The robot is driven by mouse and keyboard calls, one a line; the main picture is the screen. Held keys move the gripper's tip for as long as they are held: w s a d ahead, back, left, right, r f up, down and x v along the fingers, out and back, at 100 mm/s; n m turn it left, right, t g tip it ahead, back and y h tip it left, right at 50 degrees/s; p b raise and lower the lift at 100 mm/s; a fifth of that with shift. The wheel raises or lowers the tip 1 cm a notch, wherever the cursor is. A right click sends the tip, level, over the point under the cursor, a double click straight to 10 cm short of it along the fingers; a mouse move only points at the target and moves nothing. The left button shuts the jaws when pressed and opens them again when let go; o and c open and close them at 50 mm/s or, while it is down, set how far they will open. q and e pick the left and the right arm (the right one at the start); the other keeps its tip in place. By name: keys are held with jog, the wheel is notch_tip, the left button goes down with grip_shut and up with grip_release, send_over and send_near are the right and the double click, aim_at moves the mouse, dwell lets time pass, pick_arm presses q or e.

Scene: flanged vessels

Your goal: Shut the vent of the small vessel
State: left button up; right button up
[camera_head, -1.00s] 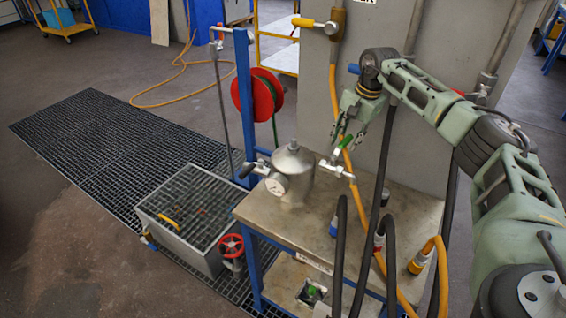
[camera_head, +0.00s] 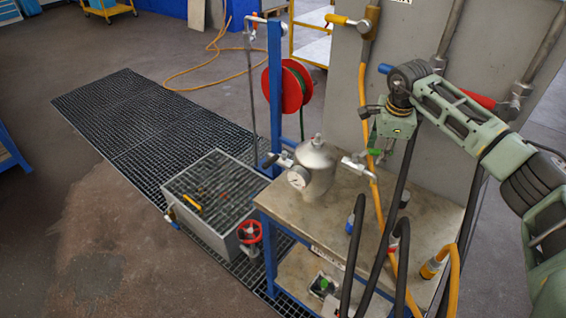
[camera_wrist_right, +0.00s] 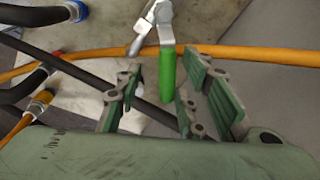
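The small vessel (camera_head: 318,170) is a grey metal pot with a domed top and a round gauge (camera_head: 298,178), standing on the metal table. A valve with a green lever (camera_head: 374,151) sits on its right-hand side. My right gripper (camera_head: 382,155) points down at this lever. In the right wrist view the green lever (camera_wrist_right: 167,75) lies between the open fingers, pointing back toward the palm, with clear gaps on both sides. I cannot tell whether the fingertips reach level with it. My left gripper is out of view.
A second valve with a dark lever (camera_head: 271,159) is on the vessel's left. An orange hose (camera_head: 364,100) and black hoses (camera_head: 396,200) run close by my right gripper. A grey panel (camera_head: 460,60) stands behind, and a red hose reel (camera_head: 287,90) is at back left.

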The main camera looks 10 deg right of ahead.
jog(key=m+p, duration=0.1)
jog(key=s+a+m+p, duration=0.1)
jog(key=m, duration=0.1)
jog(key=s+m+p, duration=0.1)
jog(key=shift+s+a+r+m+h, duration=0.15)
jog(key=shift+a+r+m+h, duration=0.05)
jog(key=shift+a+m+h, duration=0.2)
jog(key=shift+s+a+m+g+p, duration=0.1)
jog(key=shift+a+m+g+p, duration=0.05)
jog(key=shift+m+g+p, duration=0.2)
notch_tip(320, 180, up, 7)
jog(key=a+b, duration=0.2)
jog(key=b, duration=0.1)
jog(key=a+f+y, duration=0.1)
jog(key=a+y, duration=0.2)
jog(key=a, duration=0.5)
jog(key=s+a+f+t+y, duration=0.1)
jog(key=a+f+y, duration=0.1)
jog(key=a, duration=0.6)
jog(key=a+f+n+y, duration=0.1)
jog(key=a+y, duration=0.4)
jog(key=a, duration=0.3)
jog(key=shift+s+a+f, duration=0.3)
jog(key=shift+s+a, duration=0.05)
jog(key=shift+a, duration=0.05)
jog(key=shift+t, duration=0.25)
